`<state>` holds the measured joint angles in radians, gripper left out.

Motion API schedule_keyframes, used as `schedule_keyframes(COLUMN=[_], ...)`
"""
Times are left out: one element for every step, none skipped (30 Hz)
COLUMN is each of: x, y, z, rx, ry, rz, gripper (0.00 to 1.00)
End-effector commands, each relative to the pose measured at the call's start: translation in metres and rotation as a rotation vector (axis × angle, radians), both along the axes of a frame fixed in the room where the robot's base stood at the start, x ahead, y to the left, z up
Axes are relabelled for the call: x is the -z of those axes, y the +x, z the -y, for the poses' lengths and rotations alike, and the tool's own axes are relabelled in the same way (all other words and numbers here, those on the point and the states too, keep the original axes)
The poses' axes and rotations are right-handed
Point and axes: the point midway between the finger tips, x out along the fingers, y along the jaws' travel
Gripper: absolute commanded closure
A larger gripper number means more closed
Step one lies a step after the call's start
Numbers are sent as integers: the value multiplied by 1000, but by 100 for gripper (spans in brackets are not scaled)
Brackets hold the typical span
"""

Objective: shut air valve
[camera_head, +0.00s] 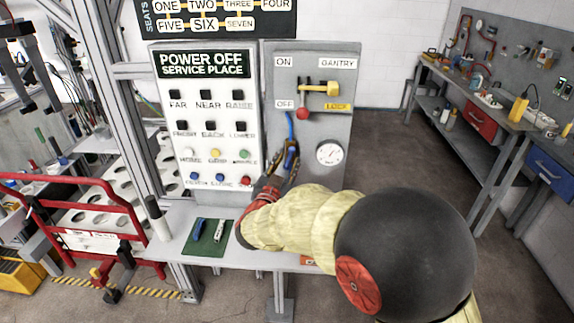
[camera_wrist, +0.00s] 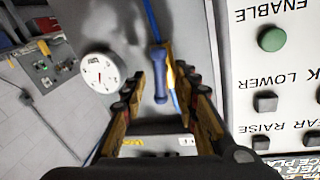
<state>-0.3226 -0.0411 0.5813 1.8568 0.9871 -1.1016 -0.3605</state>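The grey valve panel (camera_head: 345,125) stands right of the button board in the head view, with ON, OFF, GANTRY and LOCK labels.
A round gauge (camera_head: 330,153) is right of my gripper, and a blue hose (camera_head: 289,125) runs down the panel. The button board (camera_head: 208,90) is at left. A shelf below holds a green mat (camera_head: 207,238) with small tools. Workbenches stand far right.

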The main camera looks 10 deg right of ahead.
Motion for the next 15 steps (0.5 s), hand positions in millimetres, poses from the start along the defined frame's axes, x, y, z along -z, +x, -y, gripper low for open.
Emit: schedule_keyframes(x=[0,0,0,0,0,0,0,0,0,0,0,0,0,0,0], y=[0,0,0,0,0,0,0,0,0,0,0,0,0,0,0], z=[0,0,0,0,0,0,0,0,0,0,0,0,0,0,0], rx=[0,0,0,0,0,0,0,0,0,0,0,0,0,0,0], ry=[0,0,0,0,0,0,0,0,0,0,0,0,0,0,0], rz=[0,0,0,0,0,0,0,-1,-1,-1,-1,-1,-1,-1,-1], gripper=[70,70,70,70,70,71,72,74,76,78,80,82,84,85,88])
